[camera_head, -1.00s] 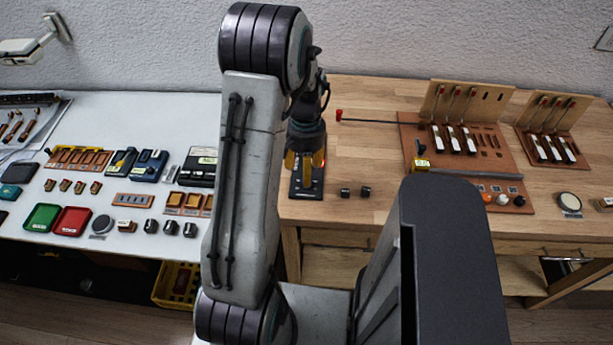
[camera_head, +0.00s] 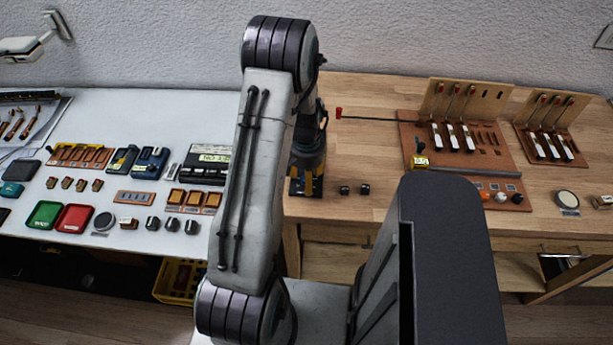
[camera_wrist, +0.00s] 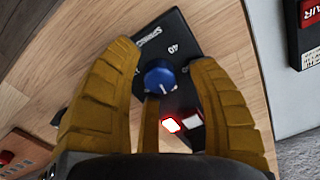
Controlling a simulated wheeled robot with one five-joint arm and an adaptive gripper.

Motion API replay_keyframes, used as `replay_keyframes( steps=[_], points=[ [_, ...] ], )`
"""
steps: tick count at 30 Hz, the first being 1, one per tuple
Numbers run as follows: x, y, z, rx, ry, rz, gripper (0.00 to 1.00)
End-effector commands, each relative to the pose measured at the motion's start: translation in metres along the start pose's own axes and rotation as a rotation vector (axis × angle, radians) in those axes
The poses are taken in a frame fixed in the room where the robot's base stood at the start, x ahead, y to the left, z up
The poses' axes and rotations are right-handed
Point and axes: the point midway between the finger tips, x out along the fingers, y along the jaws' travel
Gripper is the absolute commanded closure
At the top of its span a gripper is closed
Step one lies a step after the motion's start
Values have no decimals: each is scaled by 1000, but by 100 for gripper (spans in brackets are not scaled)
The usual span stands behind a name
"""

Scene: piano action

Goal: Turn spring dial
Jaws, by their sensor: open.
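The spring dial is a blue round knob (camera_wrist: 160,78) with a white pointer mark, on a black panel (camera_wrist: 176,38) lettered in white with numbers such as 40. In the wrist view the knob lies between the two yellow fingers of my gripper (camera_wrist: 165,105), which is open around it; I cannot tell whether either finger touches it. A lit red rectangle (camera_wrist: 171,125) and a pale rectangle (camera_wrist: 192,119) are on the panel below the knob. In the head view my gripper (camera_head: 306,188) is down over the black panel (camera_head: 306,178), and the knob is hidden.
Two small dark knobs (camera_head: 354,190) stand on the wood right of the panel. A thin rod with a red end (camera_head: 339,113) lies behind. A brown board with levers (camera_head: 455,190) is at right. Trays and blocks cover the white table (camera_head: 180,110) at left.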

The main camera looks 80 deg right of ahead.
Motion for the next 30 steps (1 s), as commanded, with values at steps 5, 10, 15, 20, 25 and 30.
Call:
replay_keyframes(
  steps=[5,10,15,20,25,30],
  points=[
    [1,0,0,0,0,0,47],
    [1,0,0,0,-1,0,50],
    [1,0,0,0,0,0,66],
    [1,0,0,0,0,0,80],
    [1,0,0,0,0,0,95],
    [1,0,0,1,-1,0,100]
  ],
)
